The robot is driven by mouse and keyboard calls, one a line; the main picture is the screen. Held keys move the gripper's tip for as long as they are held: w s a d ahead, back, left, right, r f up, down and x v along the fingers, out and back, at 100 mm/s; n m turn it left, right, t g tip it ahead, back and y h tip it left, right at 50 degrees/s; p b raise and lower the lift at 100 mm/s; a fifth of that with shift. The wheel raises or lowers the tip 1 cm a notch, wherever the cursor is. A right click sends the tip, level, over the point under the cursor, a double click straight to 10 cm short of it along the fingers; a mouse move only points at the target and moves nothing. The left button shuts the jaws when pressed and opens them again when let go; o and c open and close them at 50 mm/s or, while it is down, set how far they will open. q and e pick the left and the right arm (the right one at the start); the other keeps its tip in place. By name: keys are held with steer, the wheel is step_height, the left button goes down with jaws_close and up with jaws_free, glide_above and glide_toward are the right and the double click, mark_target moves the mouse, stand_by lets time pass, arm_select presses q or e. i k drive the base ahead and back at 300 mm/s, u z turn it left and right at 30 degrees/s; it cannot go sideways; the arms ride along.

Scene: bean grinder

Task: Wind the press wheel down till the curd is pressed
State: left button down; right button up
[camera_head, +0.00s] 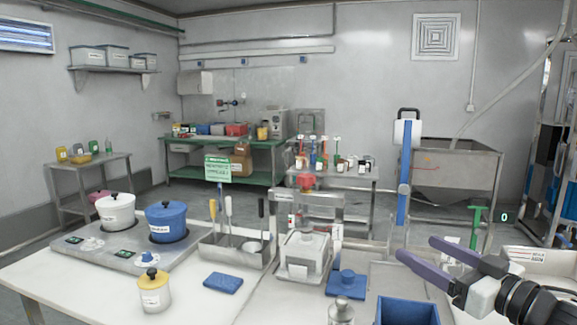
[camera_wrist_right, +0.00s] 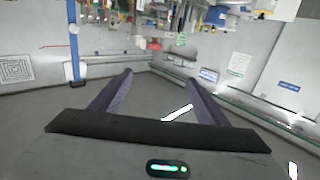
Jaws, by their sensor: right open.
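The press appears to be the metal frame (camera_head: 335,200) standing on the table in the head view, with a red wheel or knob (camera_head: 305,181) at its top. A white lidded box (camera_head: 304,248), perhaps the curd mould, sits in its lower part. The curd itself is not visible. My right gripper (camera_head: 418,249) is open and empty, to the right of the press and well apart from it, above the table's right part. In the right wrist view its two purple fingers (camera_wrist_right: 158,76) are spread with nothing between them. My left gripper is out of view.
A tool tray (camera_head: 237,252), blue cloth (camera_head: 223,282), yellow-lidded jar (camera_head: 154,291) and blue pot (camera_head: 166,221) are left. A blue post (camera_head: 405,180) rises behind.

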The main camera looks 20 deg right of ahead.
mark_target(305, 180)
steer(key=i, duration=1.45)
